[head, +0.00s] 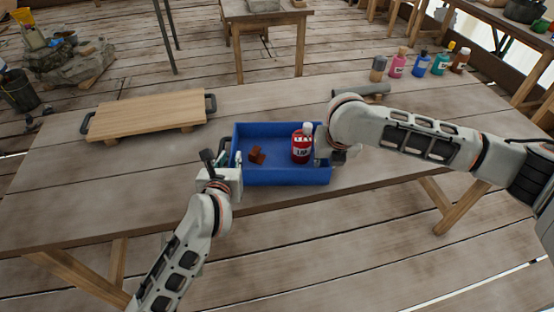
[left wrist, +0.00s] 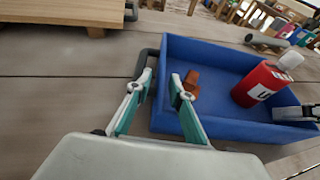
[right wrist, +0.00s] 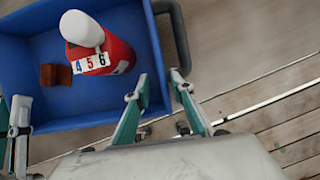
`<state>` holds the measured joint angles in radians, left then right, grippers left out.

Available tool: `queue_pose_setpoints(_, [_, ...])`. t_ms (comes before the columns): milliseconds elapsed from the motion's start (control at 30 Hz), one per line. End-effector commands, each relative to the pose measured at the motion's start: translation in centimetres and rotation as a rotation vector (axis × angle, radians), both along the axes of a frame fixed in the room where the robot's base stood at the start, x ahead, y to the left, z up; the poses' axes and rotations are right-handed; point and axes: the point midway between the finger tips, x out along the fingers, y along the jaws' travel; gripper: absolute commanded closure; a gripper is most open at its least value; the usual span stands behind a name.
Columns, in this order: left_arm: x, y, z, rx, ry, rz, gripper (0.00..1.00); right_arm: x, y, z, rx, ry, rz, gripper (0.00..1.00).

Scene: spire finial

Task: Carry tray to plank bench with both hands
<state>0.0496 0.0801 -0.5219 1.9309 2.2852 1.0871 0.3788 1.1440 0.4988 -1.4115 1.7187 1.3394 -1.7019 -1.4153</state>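The blue tray (head: 282,178) rests on a long plank-topped table (head: 330,210), with a red bottle (head: 302,146) and a small brown block (head: 257,155) inside. My left gripper (head: 222,165) is at the tray's left end. Its fingers (left wrist: 163,75) are apart, one beside the dark handle (left wrist: 146,62), the other over the tray edge. My right gripper (head: 322,150) is at the right end. Its fingers (right wrist: 158,80) are apart near the right handle (right wrist: 178,35), one over the tray's inside. Contact with either handle is unclear.
A low wooden plank platform (head: 150,110) with dark end handles stands on the table at the left. A grey cylinder (head: 362,90) lies behind the tray. Several small bottles (head: 421,63) line the back right edge. Another wooden table (head: 265,18) stands beyond. The table's front left is clear.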

Motion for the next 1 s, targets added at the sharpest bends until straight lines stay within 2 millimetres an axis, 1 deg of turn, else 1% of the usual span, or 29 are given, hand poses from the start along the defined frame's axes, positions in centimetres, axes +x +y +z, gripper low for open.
queue_pose_setpoints(33, [0.0, 0.1, -0.2, 0.001, 0.004, 0.003, 0.77, 0.0, -0.1, -0.1, -0.001, 0.001, 0.000, 0.77])
queue_pose_setpoints(333, [0.0, 0.3, -0.1, 0.002, 0.002, 0.005, 0.77, 0.0, -0.2, -0.2, -0.004, 0.003, -0.001, 0.77])
queue_pose_setpoints(467, [-0.8, 0.2, 0.2, 0.003, 0.000, 0.004, 0.77, -0.1, -0.2, -0.2, -0.005, 0.003, -0.001, 0.77])
queue_pose_setpoints(567, [-2.2, 0.2, 0.8, 0.001, 0.000, 0.004, 0.77, -0.1, -0.2, -0.2, -0.005, 0.003, 0.000, 0.77])
queue_pose_setpoints(800, [-6.8, 0.1, 2.7, -0.001, 0.000, 0.003, 0.77, -0.1, -0.2, -0.2, -0.005, 0.003, 0.000, 0.77])
queue_pose_setpoints(900, [-8.5, 0.0, 3.4, -0.001, 0.000, 0.001, 0.77, -0.1, -0.2, -0.2, -0.005, 0.003, 0.000, 0.77])
queue_pose_setpoints(1000, [-9.7, 0.0, 4.0, 0.000, 0.000, 0.002, 0.77, -0.1, -0.2, -0.2, -0.005, 0.003, 0.000, 0.77])
